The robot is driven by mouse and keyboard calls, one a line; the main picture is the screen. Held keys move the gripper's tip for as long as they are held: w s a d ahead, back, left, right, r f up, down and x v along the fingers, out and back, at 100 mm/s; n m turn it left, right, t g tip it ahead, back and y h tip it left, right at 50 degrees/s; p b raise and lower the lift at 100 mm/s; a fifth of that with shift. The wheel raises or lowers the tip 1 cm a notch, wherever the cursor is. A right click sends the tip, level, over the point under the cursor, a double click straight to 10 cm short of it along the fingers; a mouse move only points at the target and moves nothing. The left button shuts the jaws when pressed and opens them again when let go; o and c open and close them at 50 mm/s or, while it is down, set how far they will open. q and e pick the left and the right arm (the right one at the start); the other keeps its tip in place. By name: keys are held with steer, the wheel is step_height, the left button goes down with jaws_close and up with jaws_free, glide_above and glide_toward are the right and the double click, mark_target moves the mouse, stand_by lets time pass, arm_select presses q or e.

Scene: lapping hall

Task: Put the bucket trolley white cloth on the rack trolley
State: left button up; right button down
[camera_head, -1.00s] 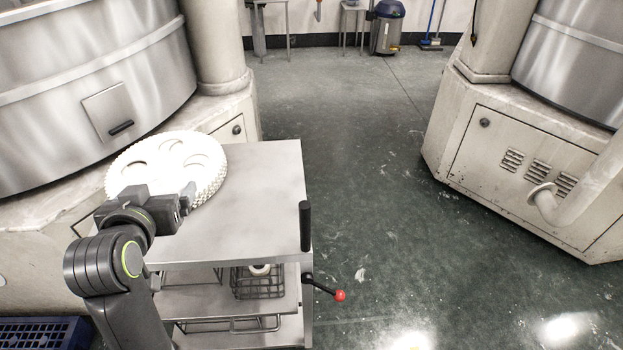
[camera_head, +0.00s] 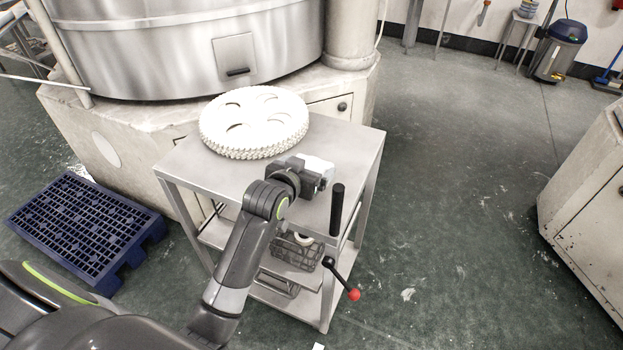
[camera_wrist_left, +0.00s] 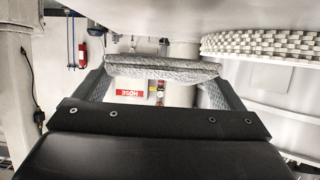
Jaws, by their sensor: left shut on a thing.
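My left gripper (camera_head: 318,176) is shut on a white cloth (camera_head: 319,166). In the left wrist view the cloth (camera_wrist_left: 163,68) hangs as a pale folded strip between the two fingers. In the head view the gripper and cloth are over the front right part of a steel trolley's top (camera_head: 345,143); I cannot tell how high above it. Which trolley this is, the frames do not label. My right gripper is not in view.
A white round disc with large holes (camera_head: 254,120) lies on the trolley top, left of the gripper. A black upright handle (camera_head: 337,208) and a red-knobbed lever (camera_head: 353,294) stick out at the right. A blue pallet (camera_head: 85,225) lies left.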

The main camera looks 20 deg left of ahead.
arm_select(q)
steer(key=shift+f, duration=2.55)
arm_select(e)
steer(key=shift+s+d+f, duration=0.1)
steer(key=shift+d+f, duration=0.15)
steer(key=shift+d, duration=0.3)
arm_select(q)
steer(key=shift+d, duration=0.1)
steer(key=o, duration=0.7)
steer(key=shift+f, duration=0.15)
steer(key=v, duration=1.2)
steer(key=shift+r, duration=0.25)
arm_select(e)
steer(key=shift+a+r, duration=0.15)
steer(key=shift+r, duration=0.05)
